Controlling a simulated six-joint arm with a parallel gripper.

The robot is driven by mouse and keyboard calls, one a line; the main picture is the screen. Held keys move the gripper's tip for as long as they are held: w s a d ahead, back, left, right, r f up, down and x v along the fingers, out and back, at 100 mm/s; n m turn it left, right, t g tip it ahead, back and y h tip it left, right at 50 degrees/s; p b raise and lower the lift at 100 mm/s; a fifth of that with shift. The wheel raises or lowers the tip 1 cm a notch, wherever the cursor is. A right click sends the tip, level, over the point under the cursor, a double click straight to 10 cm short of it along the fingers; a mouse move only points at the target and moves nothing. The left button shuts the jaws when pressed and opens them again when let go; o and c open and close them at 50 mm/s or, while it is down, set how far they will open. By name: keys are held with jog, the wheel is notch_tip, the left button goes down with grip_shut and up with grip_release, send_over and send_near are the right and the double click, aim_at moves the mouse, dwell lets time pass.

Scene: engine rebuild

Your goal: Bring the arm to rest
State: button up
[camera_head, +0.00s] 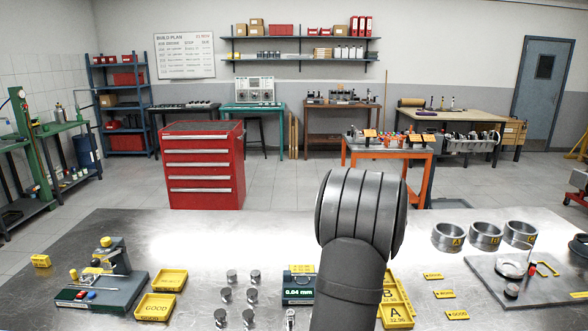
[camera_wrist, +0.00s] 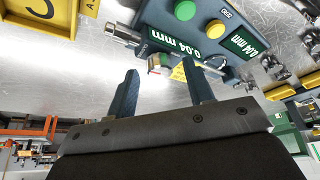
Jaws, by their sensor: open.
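My gripper (camera_wrist: 159,82) is open in the wrist view, its two dark fingers apart with nothing between them. In the head view my arm stands up from the front of the bench and hides the gripper. The measuring device (camera_wrist: 205,28) with a green and a yellow button and a 0.04 mm display lies beyond the fingertips. It also shows in the head view (camera_head: 298,291), left of my arm and partly hidden. The metal bench top (camera_head: 210,228) lies below.
Yellow lettered trays (camera_head: 397,316) sit right of my arm. Metal rings (camera_head: 447,237) stand at the right. The bench's back left is clear.

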jog(key=v, duration=1.7)
jog(key=x, duration=1.7)
jog(key=shift+a+f, duration=0.1)
jog(key=shift+f, duration=0.1)
jog(key=m+h, duration=0.1)
jog(key=m, duration=0.2)
jog(key=shift+a+r+t, duration=0.1)
jog(key=shift+t, duration=0.3)
jog(key=m+h, duration=0.1)
jog(key=m, duration=0.1)
jog(key=m+h, duration=0.1)
jog(key=m, duration=0.2)
jog(key=shift+s+a+m+t, duration=0.1)
jog(key=shift+m+t, duration=0.2)
jog(key=shift+a+m+h, duration=0.15)
jog(key=shift+m+h, duration=0.75)
jog(key=shift+m, duration=1.3)
jog(key=shift+m+g+h, duration=0.5)
jog(key=shift+m+h, duration=0.2)
jog(key=shift+m, duration=1.3)
